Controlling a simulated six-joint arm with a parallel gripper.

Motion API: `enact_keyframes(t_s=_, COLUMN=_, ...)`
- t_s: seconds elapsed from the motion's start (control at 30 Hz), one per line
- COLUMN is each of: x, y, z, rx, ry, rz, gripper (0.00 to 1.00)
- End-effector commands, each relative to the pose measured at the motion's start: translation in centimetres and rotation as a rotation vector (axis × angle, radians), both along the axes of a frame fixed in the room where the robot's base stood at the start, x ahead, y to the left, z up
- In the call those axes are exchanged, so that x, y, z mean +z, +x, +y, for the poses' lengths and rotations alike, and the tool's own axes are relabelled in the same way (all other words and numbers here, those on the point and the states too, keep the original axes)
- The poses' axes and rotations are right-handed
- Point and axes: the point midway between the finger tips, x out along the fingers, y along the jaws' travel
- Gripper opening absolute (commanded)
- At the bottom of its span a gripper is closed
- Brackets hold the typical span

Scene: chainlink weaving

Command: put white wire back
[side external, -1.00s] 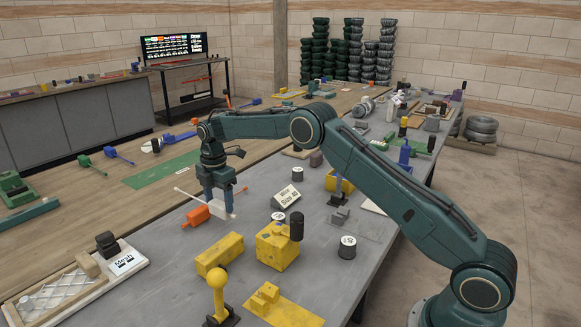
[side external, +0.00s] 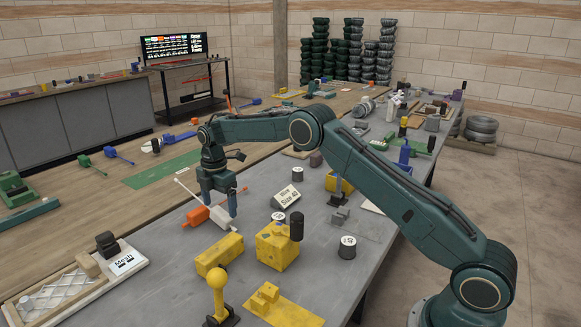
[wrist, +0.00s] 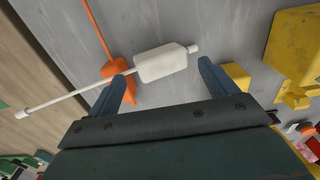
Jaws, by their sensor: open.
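The white wire, a thin white rod with a blocky white handle (wrist: 160,64), lies at a slant on the grey table. In the side view its handle (side external: 222,219) is at the foot of my gripper and its rod points to the upper left. My gripper (wrist: 163,70) is open, its two blue fingers apart on either side of the handle. In the side view my gripper (side external: 217,207) is low over the table. An orange wire's block (wrist: 120,88) lies beside the white wire, close to the left finger; it also shows in the side view (side external: 197,216).
A long yellow block (side external: 219,255) and a yellow cube (side external: 277,246) stand in front of my gripper. A white sign (side external: 286,197) stands to its right. A mesh board (side external: 60,292) is at the lower left. Bare grey table shows between these.

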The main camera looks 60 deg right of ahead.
Motion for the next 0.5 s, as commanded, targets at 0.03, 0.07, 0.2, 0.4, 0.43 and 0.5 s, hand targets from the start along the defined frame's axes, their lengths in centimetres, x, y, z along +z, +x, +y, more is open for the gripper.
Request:
enact_keyframes(t_s=0.03, x=0.0, y=0.0, z=0.0, rx=0.0, ry=0.0, rz=0.0, gripper=0.85)
enact_keyframes(t_s=0.07, x=0.1, y=0.0, z=0.0, rx=0.0, ry=0.0, rz=0.0, gripper=0.85)
enact_keyframes(t_s=0.2, x=0.5, y=0.0, z=0.0, rx=0.0, ry=0.0, rz=-0.001, gripper=0.85)
enact_keyframes(t_s=0.4, x=2.2, y=0.1, z=0.0, rx=0.0, ry=0.0, rz=-0.003, gripper=0.85)
enact_keyframes(t_s=0.43, x=2.6, y=0.1, z=0.0, rx=0.0, ry=0.0, rz=-0.002, gripper=0.85)
enact_keyframes(t_s=0.5, x=3.6, y=0.1, z=0.0, rx=0.0, ry=0.0, rz=-0.004, gripper=0.85)
